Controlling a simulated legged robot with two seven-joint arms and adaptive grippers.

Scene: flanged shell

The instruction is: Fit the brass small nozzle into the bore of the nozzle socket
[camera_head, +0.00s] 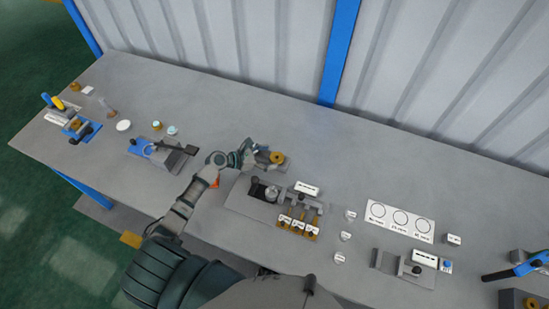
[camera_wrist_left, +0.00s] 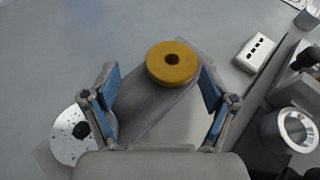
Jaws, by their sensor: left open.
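A round brass piece with a dark central hole, which looks like the small nozzle (camera_wrist_left: 172,62), sits on a grey block in the left wrist view. It also shows in the head view (camera_head: 277,157). My left gripper (camera_wrist_left: 158,71) is open, its blue-padded fingers spread to either side of the brass piece, with nothing held. In the head view the left gripper (camera_head: 257,151) is just left of the piece. A silver ring-shaped opening (camera_wrist_left: 297,129), possibly the nozzle socket, stands at the right of the wrist view. My right gripper does not show.
A grey fixture (camera_head: 255,197) with labelled brass tags (camera_head: 298,226) is right of my left arm. A blue-and-grey clamp (camera_head: 160,150) lies left. A white card with circles (camera_head: 400,218) lies right. A perforated silver disc (camera_wrist_left: 72,136) is beside the left finger.

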